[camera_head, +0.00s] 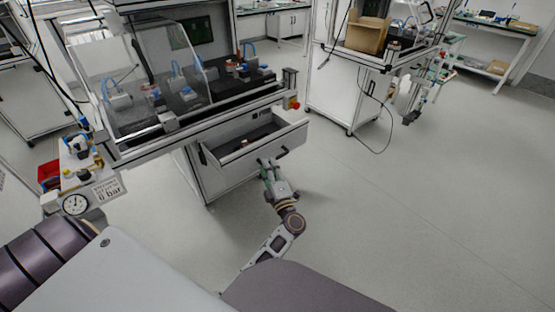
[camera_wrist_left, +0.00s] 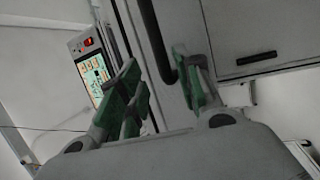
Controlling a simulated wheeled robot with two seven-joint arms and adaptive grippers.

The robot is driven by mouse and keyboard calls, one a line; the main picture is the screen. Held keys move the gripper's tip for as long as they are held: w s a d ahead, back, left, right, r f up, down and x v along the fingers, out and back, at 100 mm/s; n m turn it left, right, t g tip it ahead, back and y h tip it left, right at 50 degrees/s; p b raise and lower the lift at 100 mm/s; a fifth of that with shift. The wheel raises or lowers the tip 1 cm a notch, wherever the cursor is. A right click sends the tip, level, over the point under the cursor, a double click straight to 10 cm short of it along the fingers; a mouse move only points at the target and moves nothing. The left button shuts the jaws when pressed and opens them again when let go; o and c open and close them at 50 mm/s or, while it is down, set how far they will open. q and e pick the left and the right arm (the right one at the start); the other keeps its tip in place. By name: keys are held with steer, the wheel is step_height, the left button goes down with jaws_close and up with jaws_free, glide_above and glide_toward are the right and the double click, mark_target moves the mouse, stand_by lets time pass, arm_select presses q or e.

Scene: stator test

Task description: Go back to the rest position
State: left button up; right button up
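My left gripper (camera_head: 266,163) is at the front of an open white drawer (camera_head: 228,164) under the test bench, close to its dark handle (camera_head: 283,153). In the left wrist view the green-padded fingers of the left gripper (camera_wrist_left: 162,88) stand wide apart, and the dark handle bar (camera_wrist_left: 153,38) shows between and beyond them. I cannot tell whether they touch it. No held object shows. The drawer has a dark insert, with a small item inside that is too small to identify. My right gripper is not in view.
The stator test bench (camera_head: 190,125) with its clear cover stands above the drawer. A gauge (camera_head: 75,204) is at the left. A second bench with a cardboard box (camera_head: 367,34) stands at the back, with a hanging cable. The floor (camera_head: 420,200) at the right is free.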

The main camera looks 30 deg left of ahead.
arm_select(q)
steer(key=d+f+h, duration=0.1)
steer(key=d+f, duration=0.1)
steer(key=d, duration=0.4)
steer(key=shift+s+d+m+h, duration=0.3)
steer(key=shift+s, duration=0.05)
steer(key=x, duration=0.8)
steer(key=shift+r, duration=0.25)
steer(key=shift+s, duration=0.1)
